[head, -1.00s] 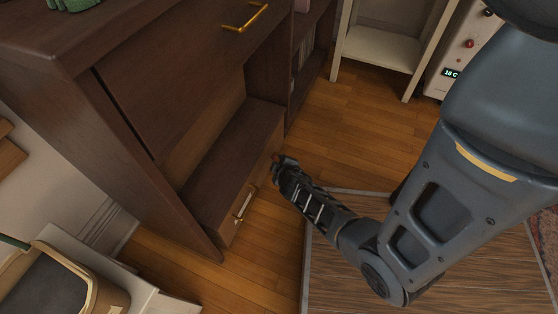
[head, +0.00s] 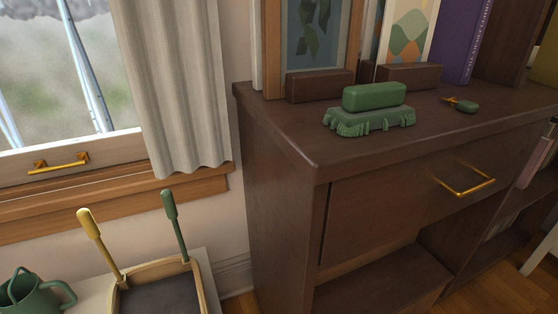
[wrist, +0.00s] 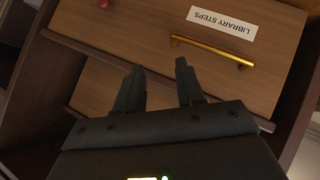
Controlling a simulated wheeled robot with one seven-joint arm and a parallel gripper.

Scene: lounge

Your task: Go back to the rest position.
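My gripper (wrist: 160,70) shows in the wrist view only. Its two dark fingers are apart with nothing between them. Beyond the fingers is a wooden panel (wrist: 215,72) with an upside-down "LIBRARY STEPS" label (wrist: 221,23) and a brass bar handle (wrist: 212,52). I cannot tell how far the fingers are from it, but they are not closed on the handle. My arm does not show in the head view, so its full pose is hidden.
In the head view a dark cabinet (head: 275,190) has a drawer with a brass handle (head: 466,181). A green brush-like object (head: 372,108) and framed pictures stand on top. A window (head: 65,70), a curtain (head: 180,90) and a green jug (head: 36,297) are at left.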

